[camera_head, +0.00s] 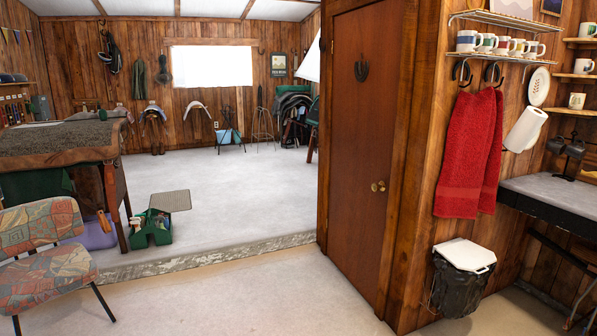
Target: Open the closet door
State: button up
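The closet door (356,140) is a tall reddish-brown wooden door right of the middle of the view. It appears shut in its frame. A brass knob (378,187) sits on its right side at about mid height.
A patterned chair (45,255) and a worktable (60,145) stand at left, with a green box (150,230) on the floor. A lidded bin (464,275) and red towels (468,150) are right of the door. A floor step (215,256) crosses the room. The front floor is clear.

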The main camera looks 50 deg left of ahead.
aim_at(367, 42)
jog(key=u, duration=1.4)
jog(key=i+j+z, duration=0.15)
jog(key=i+z, duration=0.15)
jog(key=z, duration=0.15)
jog(key=i+j+z, duration=0.2)
jog(key=z, duration=0.2)
jog(key=i+j+z, duration=0.1)
jog(key=i+j, duration=0.2)
jog(key=i+j+z, duration=0.1)
jog(key=i+j, duration=0.2)
jog(key=j, duration=0.15)
jog(key=i+j+z, duration=0.15)
jog(key=j, duration=0.25)
jog(key=i+j+z, duration=0.1)
jog(key=i+j, duration=0.5)
jog(key=j, duration=0.15)
jog(key=i+j, duration=0.15)
jog(key=j, duration=0.2)
jog(key=i+j, duration=0.2)
jog(key=j, duration=0.15)
jog(key=i+j, duration=0.15)
jog(key=j, duration=0.2)
jog(key=i+j, duration=0.2)
jog(key=j, duration=0.15)
jog(key=i+j, duration=0.2)
jog(key=j, duration=0.15)
